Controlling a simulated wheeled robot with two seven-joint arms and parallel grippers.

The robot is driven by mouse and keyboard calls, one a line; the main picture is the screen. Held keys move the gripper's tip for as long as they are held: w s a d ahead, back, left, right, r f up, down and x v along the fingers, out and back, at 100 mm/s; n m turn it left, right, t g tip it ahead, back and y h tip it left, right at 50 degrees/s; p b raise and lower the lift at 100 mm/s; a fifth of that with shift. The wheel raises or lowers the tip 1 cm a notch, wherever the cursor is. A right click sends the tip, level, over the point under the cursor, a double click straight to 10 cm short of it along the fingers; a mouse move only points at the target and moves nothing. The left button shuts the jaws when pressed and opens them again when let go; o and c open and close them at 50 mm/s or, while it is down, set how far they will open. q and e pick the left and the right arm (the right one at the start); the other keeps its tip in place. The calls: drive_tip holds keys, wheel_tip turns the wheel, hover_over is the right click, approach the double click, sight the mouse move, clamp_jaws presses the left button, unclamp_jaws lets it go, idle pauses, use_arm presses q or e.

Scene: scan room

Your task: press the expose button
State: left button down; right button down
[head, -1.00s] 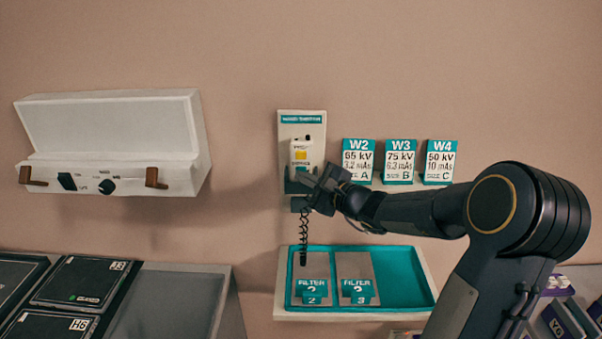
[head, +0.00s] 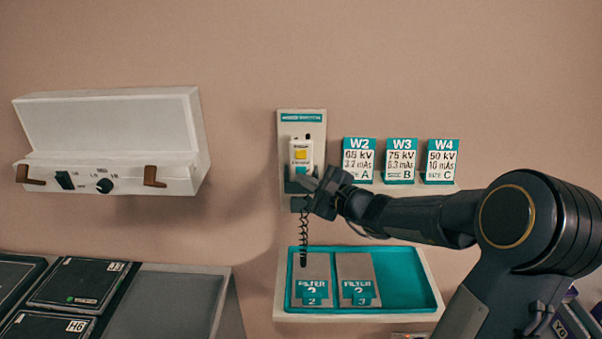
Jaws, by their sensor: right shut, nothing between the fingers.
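A white hand switch (head: 301,147) with a yellow button (head: 301,154) hangs on a pale wall plate (head: 316,125) with a teal header. I cannot read whether the yellow button is labelled expose. A dark coiled cord (head: 303,240) hangs below it. My left gripper is not in view.
Cards W2 (head: 358,158), W3 (head: 401,159) and W4 (head: 441,160) stand on a small shelf right of the plate. A teal tray (head: 408,283) with two filter plates is below. A white wall box (head: 110,125) with knobs is at left, above dark cassettes (head: 80,283).

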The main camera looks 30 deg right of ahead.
drive_tip(key=s+a, duration=0.1)
drive_tip(key=s+b, duration=0.1)
drive_tip(key=s, duration=0.1)
drive_tip(key=s+a+b, duration=0.1)
drive_tip(key=shift+s+a, duration=0.15)
drive_tip(key=shift+a, duration=0.2)
idle(1.5)
